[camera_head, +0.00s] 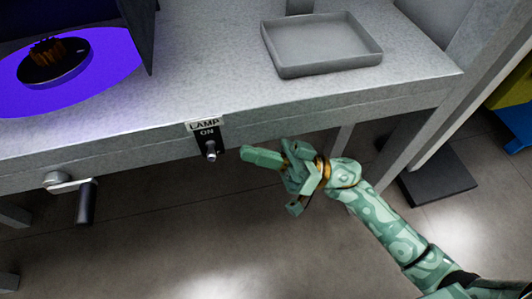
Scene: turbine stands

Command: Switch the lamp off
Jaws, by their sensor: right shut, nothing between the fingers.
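A lamp switch (211,151) sits on the front edge of the grey bench, on a black plate under a label reading "LAMP" with "ON" below it. Its small metal lever sticks out and points down. A purple-blue glow lights the bench top at the far left. My right gripper (246,157), green, is shut and empty, just to the right of the switch. Its fingertips point left toward the lever, with a small gap that looks clear. My left gripper is not in view.
A shallow grey tray (322,70) stands on the bench top (215,60). At the left, a dark round piece with brown bristles (50,58) lies in the glow beside a dark panel (138,28). A crank handle (86,202) juts from the bench front, left of the switch.

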